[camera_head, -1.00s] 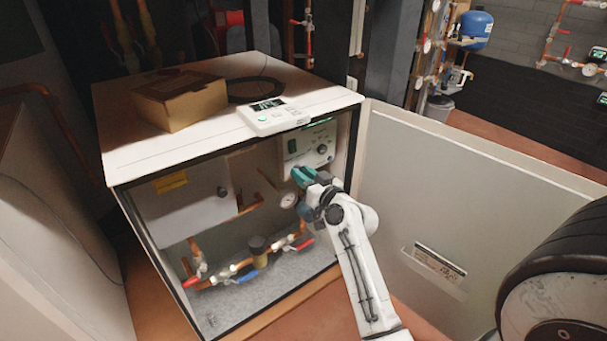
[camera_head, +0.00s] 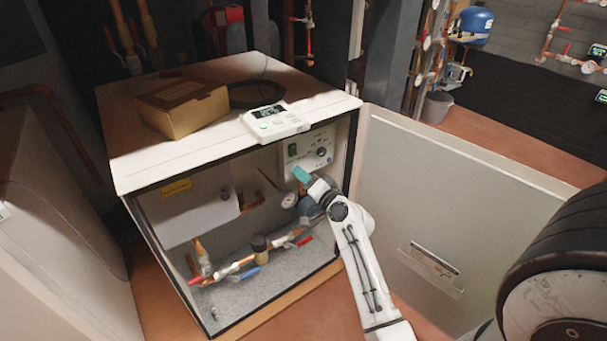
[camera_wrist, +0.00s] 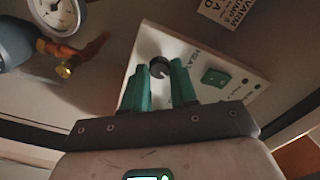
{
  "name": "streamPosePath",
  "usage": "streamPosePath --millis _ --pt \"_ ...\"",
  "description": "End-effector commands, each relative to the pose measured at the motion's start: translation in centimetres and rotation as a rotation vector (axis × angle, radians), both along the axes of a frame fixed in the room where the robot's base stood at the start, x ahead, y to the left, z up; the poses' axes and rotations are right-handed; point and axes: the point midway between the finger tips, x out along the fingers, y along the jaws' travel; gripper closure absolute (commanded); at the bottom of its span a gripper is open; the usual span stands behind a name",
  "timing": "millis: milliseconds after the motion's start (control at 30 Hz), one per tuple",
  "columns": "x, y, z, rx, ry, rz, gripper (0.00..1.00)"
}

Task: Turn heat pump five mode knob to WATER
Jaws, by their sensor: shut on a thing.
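The control panel (camera_head: 318,147) of the heat pump is on the upper right inside the open cabinet. In the wrist view the dark round mode knob (camera_wrist: 160,67) is on the white panel, with lettering that looks like HEAT beside it. The head view hides this knob behind my fingers. Its pointer direction cannot be read. The switch also shows in the wrist view (camera_wrist: 215,77).
A pressure gauge (camera_head: 288,200) is below the panel. A white control unit (camera_head: 274,122) and a cardboard box (camera_head: 182,108) are on the cabinet top. The open door (camera_head: 450,205) bounds the right side.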

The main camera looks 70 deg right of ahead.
Motion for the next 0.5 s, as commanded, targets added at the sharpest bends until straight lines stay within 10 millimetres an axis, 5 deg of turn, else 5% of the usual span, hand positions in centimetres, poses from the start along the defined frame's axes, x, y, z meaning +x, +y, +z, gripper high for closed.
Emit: streamPosePath --millis 500 --pt "-0.07 -0.06 -0.03 0.114 -0.070 -0.002 1.00"
